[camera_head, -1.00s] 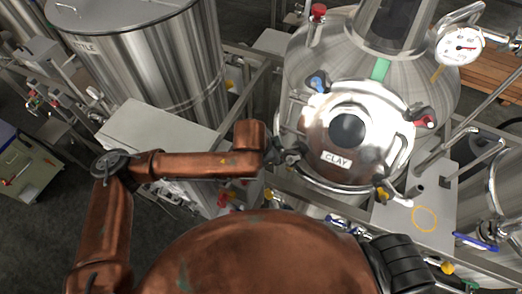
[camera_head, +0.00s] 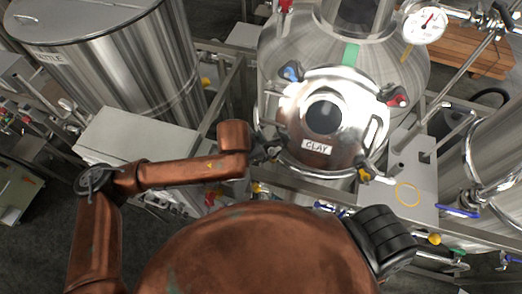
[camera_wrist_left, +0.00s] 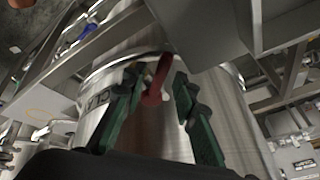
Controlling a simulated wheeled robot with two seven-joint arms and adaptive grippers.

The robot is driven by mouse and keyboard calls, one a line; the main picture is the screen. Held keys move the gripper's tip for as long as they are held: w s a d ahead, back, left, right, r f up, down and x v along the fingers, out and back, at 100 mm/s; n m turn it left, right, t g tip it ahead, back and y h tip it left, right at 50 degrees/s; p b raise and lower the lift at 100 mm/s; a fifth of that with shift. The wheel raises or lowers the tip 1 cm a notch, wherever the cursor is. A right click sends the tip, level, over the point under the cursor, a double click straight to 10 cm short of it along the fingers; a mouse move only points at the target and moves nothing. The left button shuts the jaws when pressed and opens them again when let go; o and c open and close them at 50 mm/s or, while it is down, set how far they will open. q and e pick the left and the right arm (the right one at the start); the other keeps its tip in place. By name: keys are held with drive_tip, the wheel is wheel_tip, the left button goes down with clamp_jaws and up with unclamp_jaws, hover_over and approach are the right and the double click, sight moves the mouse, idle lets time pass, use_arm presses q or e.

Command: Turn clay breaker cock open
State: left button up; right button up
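The steel tank labelled CLAY (camera_head: 285,130) stands right of centre in the head view. Its round lid (camera_head: 345,130) carries blue, red and yellow knobs around the rim. My left gripper (camera_head: 268,152) is at the tank's left side, small and dark there. In the left wrist view, the green fingers of my left gripper (camera_wrist_left: 158,84) stand apart. A red handle (camera_wrist_left: 153,92) shows between them, with gaps on both sides, in front of a steel vessel. I cannot tell whether this handle is the clay breaker cock. My right gripper is not in view.
A pressure gauge (camera_head: 425,25) and pipes stand at the upper right. A large kettle (camera_head: 130,75) stands at the left, with a grey box (camera_head: 140,135) below it. Frame rails and several small valves crowd the space below the clay tank.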

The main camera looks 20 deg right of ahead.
use_arm(q)
drive_tip(key=v, duration=1.2)
